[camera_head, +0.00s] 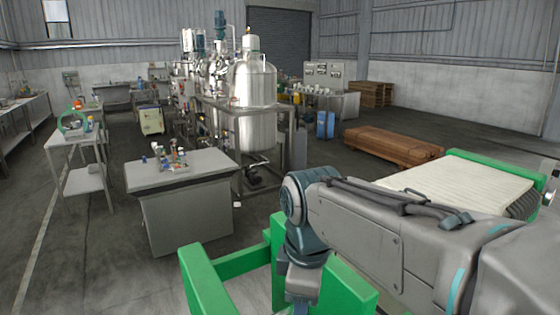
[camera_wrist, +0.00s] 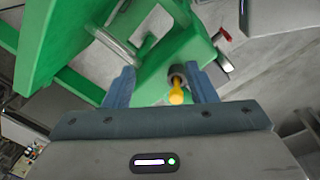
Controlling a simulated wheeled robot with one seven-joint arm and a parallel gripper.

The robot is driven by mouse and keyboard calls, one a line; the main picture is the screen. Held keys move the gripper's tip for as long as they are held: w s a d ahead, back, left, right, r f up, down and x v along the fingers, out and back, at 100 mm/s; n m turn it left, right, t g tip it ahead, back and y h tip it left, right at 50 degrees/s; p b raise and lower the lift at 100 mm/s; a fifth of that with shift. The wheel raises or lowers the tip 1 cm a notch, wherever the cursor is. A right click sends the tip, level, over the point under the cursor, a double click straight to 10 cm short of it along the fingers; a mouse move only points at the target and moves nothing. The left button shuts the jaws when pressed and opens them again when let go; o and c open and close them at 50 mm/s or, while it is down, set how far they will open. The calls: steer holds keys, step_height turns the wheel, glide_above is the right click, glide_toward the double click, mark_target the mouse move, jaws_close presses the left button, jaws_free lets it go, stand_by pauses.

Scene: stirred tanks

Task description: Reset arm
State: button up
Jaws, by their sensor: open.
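My gripper (camera_wrist: 162,88) shows in the wrist view with its two blue-grey fingers spread apart. It is open, and nothing is clamped between the fingers. A yellow-tipped part (camera_wrist: 176,93) on a dark round fitting shows in the gap between them; I cannot tell its distance from the fingers. Behind it is a green frame (camera_wrist: 72,40), which also shows in the head view (camera_head: 205,285) below my arm. In the head view my arm reaches in from the right and bends down at the elbow; the gripper itself is hidden there.
A grey table (camera_head: 205,165) with small bottles stands ahead on the left. Steel stirred tanks (camera_head: 253,82) stand behind it. A green-framed unit with a pale ribbed top (camera_head: 455,187) is at the right, near my arm. Brown planks (camera_head: 390,146) lie beyond.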

steer(key=s+d+f+m+t, duration=0.1)
steer(key=s+d+f+m, duration=0.2)
steer(key=d+m, duration=0.2)
steer(key=s+d+f+m+t, duration=0.1)
steer(key=s+d+f+m, duration=0.2)
steer(key=d+m, duration=0.3)
steer(key=shift+s+f+m, duration=0.4)
steer(key=shift+f+m, duration=0.4)
steer(key=shift+m, duration=1.5)
steer(key=shift+d, duration=0.1)
